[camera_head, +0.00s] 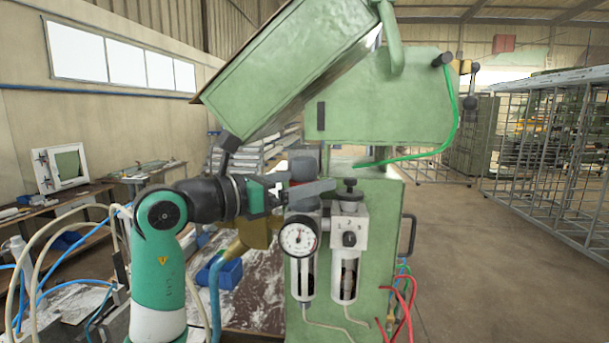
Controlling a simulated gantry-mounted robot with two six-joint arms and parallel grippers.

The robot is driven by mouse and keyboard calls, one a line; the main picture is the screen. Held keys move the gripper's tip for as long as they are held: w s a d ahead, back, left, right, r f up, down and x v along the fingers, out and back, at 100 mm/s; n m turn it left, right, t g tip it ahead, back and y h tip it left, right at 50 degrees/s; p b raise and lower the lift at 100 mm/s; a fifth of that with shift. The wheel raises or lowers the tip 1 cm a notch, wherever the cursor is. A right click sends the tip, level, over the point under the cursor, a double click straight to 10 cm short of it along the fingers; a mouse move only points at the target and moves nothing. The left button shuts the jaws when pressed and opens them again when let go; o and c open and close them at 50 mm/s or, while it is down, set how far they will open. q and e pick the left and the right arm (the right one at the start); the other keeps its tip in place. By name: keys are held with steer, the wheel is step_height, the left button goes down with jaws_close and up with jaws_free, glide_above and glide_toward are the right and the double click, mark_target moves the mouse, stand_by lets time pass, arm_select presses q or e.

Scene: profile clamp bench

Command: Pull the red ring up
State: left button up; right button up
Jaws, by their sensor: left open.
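The air-filter unit on the green machine has a pressure gauge (299,237) and a dark grey knob (303,166) above it. A small bit of the red ring (295,184) shows just under this knob; the rest is hidden behind my gripper. My left gripper (308,186) comes in from the left at the height of the ring. It is open, with its fingers at the knob's base, one crossing in front. I cannot tell whether they touch the ring. My right gripper is not in view.
A second unit with a black knob (348,190) stands close to the right of the fingertips. The green machine housing (385,100) overhangs above. Hoses and a cluttered workbench (262,300) lie below. Mesh cages (550,150) stand far right, with open floor before them.

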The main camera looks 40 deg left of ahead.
arm_select(q)
steer(key=shift+w, duration=0.1)
steer(key=shift+c, duration=0.3)
jaws_close()
